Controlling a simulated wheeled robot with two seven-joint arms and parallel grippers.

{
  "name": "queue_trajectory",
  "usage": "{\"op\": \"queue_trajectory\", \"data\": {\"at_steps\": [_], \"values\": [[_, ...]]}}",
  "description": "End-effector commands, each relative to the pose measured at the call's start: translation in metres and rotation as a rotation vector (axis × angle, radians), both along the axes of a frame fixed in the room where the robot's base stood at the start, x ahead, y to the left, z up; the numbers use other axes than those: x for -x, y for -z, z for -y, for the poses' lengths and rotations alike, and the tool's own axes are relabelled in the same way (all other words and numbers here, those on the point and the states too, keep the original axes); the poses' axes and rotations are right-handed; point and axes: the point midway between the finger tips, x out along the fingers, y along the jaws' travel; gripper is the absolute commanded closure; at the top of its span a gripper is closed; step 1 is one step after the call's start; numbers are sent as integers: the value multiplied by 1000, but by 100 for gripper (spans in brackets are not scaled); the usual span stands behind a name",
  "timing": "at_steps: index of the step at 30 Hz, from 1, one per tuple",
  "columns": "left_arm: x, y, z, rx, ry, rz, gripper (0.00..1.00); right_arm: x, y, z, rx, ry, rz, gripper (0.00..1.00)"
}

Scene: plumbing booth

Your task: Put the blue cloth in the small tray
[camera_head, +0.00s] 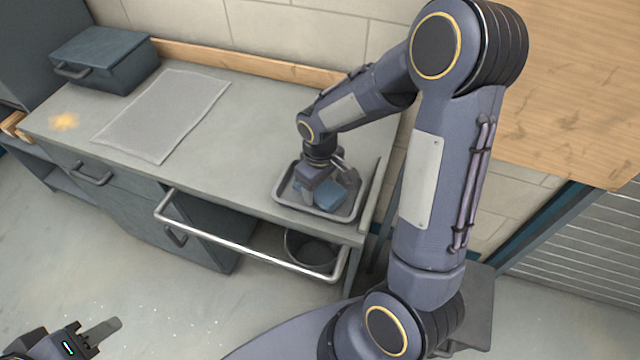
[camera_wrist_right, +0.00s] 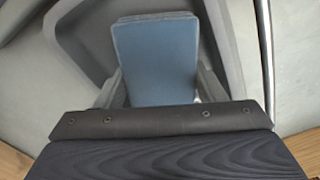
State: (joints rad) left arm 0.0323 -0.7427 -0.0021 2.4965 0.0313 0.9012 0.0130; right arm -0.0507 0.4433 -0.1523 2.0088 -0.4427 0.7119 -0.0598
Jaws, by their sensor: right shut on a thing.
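The blue cloth (camera_head: 331,194) is in my right gripper (camera_head: 325,192), over the small grey tray (camera_head: 312,210) at the right end of the bench. In the right wrist view the cloth (camera_wrist_right: 156,58) is a flat blue block between the two fingers, with the tray (camera_wrist_right: 232,50) behind it. The right gripper is shut on the cloth. I cannot tell whether the cloth touches the tray floor. My left gripper (camera_head: 100,332) is at the lower left, away from the bench; only part of it shows, and its opening is unclear.
A grey mat (camera_head: 165,112) lies flat on the bench (camera_head: 235,150). A dark toolbox (camera_head: 105,60) stands at the back left, near a yellowish stain (camera_head: 64,121). A metal rail (camera_head: 240,247) runs along the front, with a dark bucket (camera_head: 311,250) below the tray end. The middle of the bench is clear.

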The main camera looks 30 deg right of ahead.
Motion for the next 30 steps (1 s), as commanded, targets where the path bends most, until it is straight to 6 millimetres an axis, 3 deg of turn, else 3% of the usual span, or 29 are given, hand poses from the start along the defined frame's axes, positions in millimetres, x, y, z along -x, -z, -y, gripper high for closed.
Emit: {"op": "queue_trajectory", "data": {"at_steps": [5, 6, 10, 22, 30], "values": [[0, 4, 0, 0, 0, 0, 64, 0, 4, 0, 0, 0, 0, 58], [0, 3, 0, 0, 0, 0, 64, 0, 3, 0, 0, 0, 0, 33], [0, 3, 0, 0, 0, 0, 64, 0, 2, 0, 0, 0, 0, 16], [0, 0, 0, 0, 0, 0, 64, -1, -5, 0, 0, 0, 3, 15], [0, 1, 0, 0, 0, 0, 64, -1, -58, 0, -1, 0, 8, 15]]}}
